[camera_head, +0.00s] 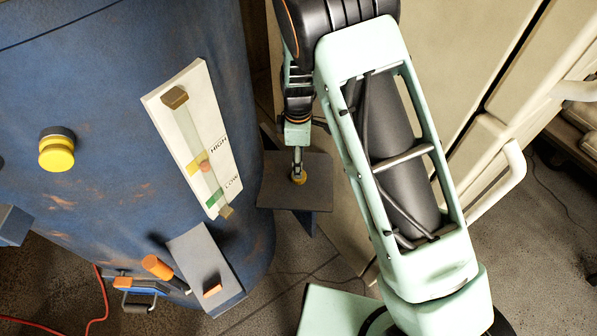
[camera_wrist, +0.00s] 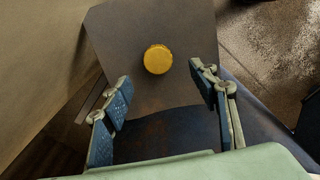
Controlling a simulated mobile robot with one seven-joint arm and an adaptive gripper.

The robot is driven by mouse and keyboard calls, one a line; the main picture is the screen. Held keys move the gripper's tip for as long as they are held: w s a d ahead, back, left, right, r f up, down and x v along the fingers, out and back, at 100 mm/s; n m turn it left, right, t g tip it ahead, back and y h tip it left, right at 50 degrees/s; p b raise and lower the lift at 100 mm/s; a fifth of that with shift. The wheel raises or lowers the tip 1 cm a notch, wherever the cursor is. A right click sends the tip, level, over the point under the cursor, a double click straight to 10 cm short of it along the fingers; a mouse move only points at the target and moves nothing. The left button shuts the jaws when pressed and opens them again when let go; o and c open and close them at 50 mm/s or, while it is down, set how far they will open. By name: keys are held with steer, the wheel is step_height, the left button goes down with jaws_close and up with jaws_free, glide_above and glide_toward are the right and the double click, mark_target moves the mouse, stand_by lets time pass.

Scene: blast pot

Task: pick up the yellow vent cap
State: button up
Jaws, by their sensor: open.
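A round yellow cap (camera_wrist: 158,59) lies on a dark flat shelf (camera_wrist: 115,35) in the wrist view. It also shows on the shelf in the head view (camera_head: 298,179), partly covered by my gripper. My gripper (camera_wrist: 160,76) is open and empty in the wrist view, one finger on each side. The cap appears beyond the fingertips, between their lines, and no finger touches it there. In the head view my gripper (camera_head: 298,161) points down over the cap; the exact height gap is hard to tell.
The blue tank (camera_head: 90,90) stands left of the shelf, with a yellow knob (camera_head: 57,153) and a white HIGH/LOW gauge (camera_head: 215,165) on it. Pale cabinets (camera_head: 480,60) stand at right. The shelf around the cap is bare.

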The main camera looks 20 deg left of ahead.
steer(key=f, duration=0.7)
steer(key=shift+w+f, duration=0.1)
steer(key=shift+w, duration=0.1)
steer(key=c, duration=1.1)
steer(key=shift+c, duration=0.2)
